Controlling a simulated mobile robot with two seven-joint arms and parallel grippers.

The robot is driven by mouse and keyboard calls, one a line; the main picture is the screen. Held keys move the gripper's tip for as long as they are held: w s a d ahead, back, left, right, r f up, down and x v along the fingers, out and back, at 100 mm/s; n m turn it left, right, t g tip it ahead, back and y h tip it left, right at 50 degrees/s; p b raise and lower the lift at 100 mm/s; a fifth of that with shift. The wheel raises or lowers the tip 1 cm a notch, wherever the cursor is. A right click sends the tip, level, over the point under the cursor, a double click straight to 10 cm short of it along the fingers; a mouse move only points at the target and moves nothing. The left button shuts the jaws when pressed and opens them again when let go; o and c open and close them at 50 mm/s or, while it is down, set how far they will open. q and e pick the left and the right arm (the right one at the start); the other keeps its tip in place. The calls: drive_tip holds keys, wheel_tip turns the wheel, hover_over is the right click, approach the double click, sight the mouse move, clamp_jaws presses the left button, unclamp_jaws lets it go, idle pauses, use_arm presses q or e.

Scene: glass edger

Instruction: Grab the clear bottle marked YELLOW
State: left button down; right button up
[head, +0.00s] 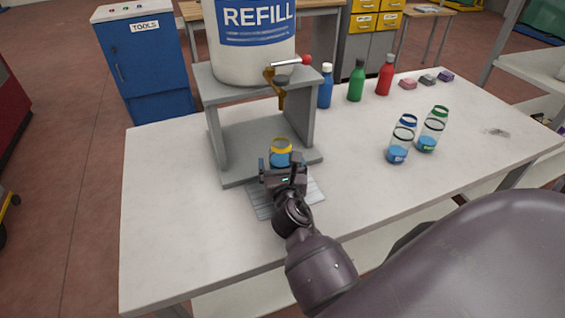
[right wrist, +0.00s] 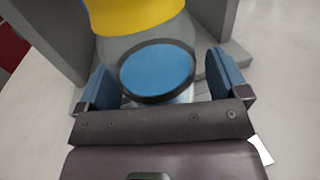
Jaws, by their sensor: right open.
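A clear bottle with a yellow band (head: 281,148) and blue contents stands at the foot of the grey dispenser stand, under the tap. Its label is not readable here. In the right wrist view the yellow-banded bottle (right wrist: 150,42) fills the upper middle, with a dark-rimmed blue disc facing the camera. My right gripper (head: 283,165) is right at the bottle. Its blue fingers (right wrist: 165,80) are open, one on each side of the bottle's near end, with a gap visible. The bottle's lower part is hidden behind the gripper in the head view. My left gripper is not in view.
The grey stand (head: 217,134) holds a large REFILL tank (head: 250,60) with a red-handled tap (head: 290,65). Clear bottles with blue (head: 398,152) and green (head: 429,143) bands stand to the right. Blue, green and red bottles stand behind. The table's left side is clear.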

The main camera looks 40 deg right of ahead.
drive_tip(key=shift+r, duration=0.1)
drive_tip(key=c, duration=1.2)
